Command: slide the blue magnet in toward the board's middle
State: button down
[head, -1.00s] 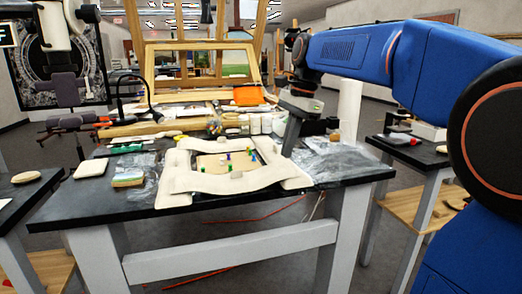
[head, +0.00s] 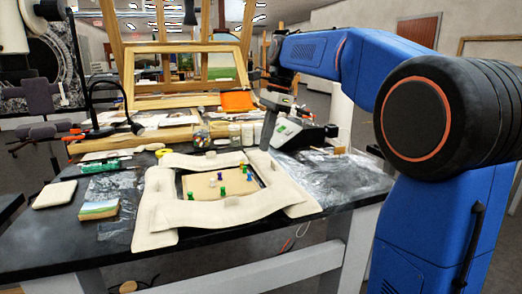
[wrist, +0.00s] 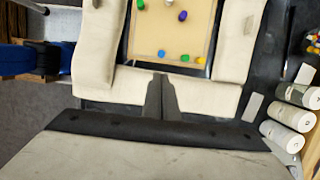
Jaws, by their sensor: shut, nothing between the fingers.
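The blue magnet (wrist: 161,53) lies on the tan board (wrist: 172,35) near the edge closest to my gripper. It also shows near the right edge of the board in the head view (head: 249,178). My gripper (wrist: 160,78) is shut and empty. Its fingertips are over the pale padding strip beside the board, a little apart from the blue magnet in the picture. In the head view my gripper (head: 264,147) is at the board's back right corner.
A green magnet (wrist: 185,58) and a yellow magnet (wrist: 200,60) stand right of the blue one. A purple magnet (wrist: 183,16) lies farther in. Pale padding (head: 165,205) surrounds the board. White jars (wrist: 292,112) stand at the right in the wrist view.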

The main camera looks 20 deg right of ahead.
aim_at(249, 177)
jog(key=x, duration=0.9)
jog(key=a, duration=0.6)
dwell(0.5)
